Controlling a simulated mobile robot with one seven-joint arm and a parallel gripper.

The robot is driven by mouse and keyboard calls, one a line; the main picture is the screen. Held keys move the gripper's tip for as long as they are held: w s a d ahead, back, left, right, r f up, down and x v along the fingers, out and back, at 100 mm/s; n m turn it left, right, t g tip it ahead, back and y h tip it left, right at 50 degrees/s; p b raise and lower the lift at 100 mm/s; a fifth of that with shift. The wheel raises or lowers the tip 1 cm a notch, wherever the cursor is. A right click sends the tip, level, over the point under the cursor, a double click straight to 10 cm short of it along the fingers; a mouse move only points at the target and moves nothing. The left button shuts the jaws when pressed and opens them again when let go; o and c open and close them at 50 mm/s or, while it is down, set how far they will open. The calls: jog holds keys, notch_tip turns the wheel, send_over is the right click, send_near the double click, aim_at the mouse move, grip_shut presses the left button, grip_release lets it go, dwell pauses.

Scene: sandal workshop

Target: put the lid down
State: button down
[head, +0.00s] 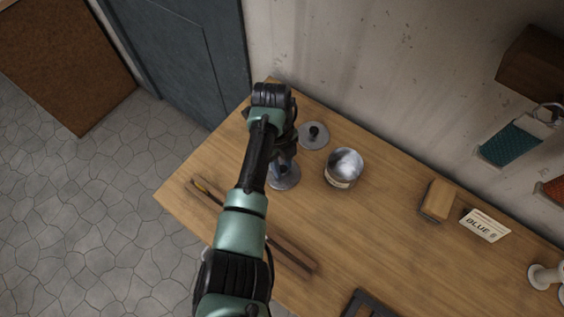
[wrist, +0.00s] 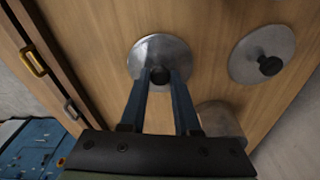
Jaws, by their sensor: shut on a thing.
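My gripper (wrist: 159,77) is shut on the black knob of a round grey metal lid (wrist: 150,52). In the head view my gripper (head: 284,165) is partly hidden by my arm, and the held lid (head: 284,182) shows below it, over the bench's left part. The lid looks level and close to the bench top; I cannot tell whether it touches. A second, similar lid (head: 313,140) lies flat on the bench, knob up, and it also shows at the right of the wrist view (wrist: 247,62).
An open metal tin (head: 343,168) stands right of the held lid. A wooden rack (head: 293,255) runs along the bench's (head: 375,215) front edge. A wooden block (head: 438,200) and a "BLUE" card (head: 485,226) lie farther right. Bare wood lies between tin and block.

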jog(key=shift+f, duration=0.15)
jog(key=c, duration=0.6)
grip_release()
jog(key=shift+c, duration=0.2)
notch_tip(320, 180, up, 12)
jog(key=w+a+b, duration=0.1)
jog(key=shift+s, duration=0.1)
